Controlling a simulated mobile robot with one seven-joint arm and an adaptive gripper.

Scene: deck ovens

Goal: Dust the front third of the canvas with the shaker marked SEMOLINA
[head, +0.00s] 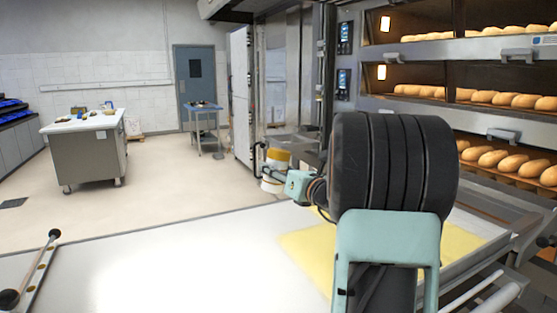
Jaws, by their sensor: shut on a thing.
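My gripper (262,167), small and partly hidden by my own arm, is shut on a shaker (274,160). The shaker is pale with a yellow band, and I cannot read any marking on it. It is held above the far edge of a broad white surface (140,269). A flat pale yellow area (307,250) lies on that surface to the right, partly hidden behind my arm. I cannot tell whether it is the canvas itself or a dusted part of it. I cannot see any semolina falling.
Deck ovens with loaves (490,98) stand at the right, close to my arm. A rail with dark knobs (38,270) lies at the front left. A steel worktable (90,150) and a small blue-topped table (206,122) stand farther back on open floor.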

